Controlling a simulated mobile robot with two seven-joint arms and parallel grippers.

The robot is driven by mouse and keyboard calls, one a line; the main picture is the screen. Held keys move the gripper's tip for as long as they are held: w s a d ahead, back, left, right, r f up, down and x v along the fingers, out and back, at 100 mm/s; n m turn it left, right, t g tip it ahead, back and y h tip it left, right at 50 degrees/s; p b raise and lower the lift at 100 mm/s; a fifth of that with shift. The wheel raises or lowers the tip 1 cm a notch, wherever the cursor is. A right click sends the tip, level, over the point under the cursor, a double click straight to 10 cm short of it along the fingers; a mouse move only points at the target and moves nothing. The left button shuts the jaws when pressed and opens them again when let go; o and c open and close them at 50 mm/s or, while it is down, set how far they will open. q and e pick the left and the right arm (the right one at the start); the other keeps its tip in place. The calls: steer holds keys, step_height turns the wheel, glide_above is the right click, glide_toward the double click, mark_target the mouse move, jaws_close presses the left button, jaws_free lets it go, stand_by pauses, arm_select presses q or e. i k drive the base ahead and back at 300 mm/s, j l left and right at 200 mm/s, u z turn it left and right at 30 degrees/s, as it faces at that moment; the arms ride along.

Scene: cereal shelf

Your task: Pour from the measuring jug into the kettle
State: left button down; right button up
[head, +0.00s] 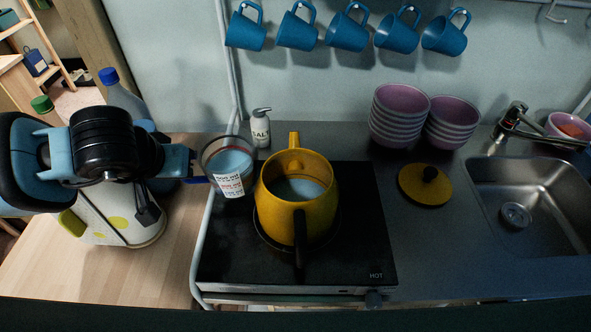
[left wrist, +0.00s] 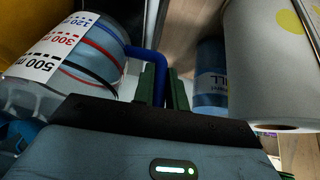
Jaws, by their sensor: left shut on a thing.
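The clear measuring jug (head: 228,165) is held just left of the kettle, at about rim height, with blue liquid inside. In the left wrist view the jug (left wrist: 75,50) shows its printed scale and blue handle (left wrist: 148,62). My left gripper (left wrist: 162,85) is shut on that handle; in the head view its fingers (head: 190,180) reach the jug from the left. The yellow kettle (head: 310,205) stands upright on the black hob, open on top, with bluish liquid visible inside. Its lid (head: 425,184) lies on the counter to the right. My right gripper is not in view.
The hob (head: 350,260) carries the kettle. Purple bowl stacks (head: 400,115) and a sink (head: 530,205) are to the right. Blue mugs (head: 350,28) hang above. A paper roll and bottles (head: 123,95) crowd the left side.

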mark_target(297, 188)
steer(key=k+l+u, duration=0.25)
steer(key=k+l, duration=0.25)
steer(key=k, duration=0.15)
steer(key=k+l+z, duration=0.1)
steer(key=k+l, duration=0.2)
steer(key=i+l+z, duration=0.2)
steer(key=l+z, duration=0.2)
steer(key=i+l+z, duration=0.4)
steer(key=k+j, duration=0.1)
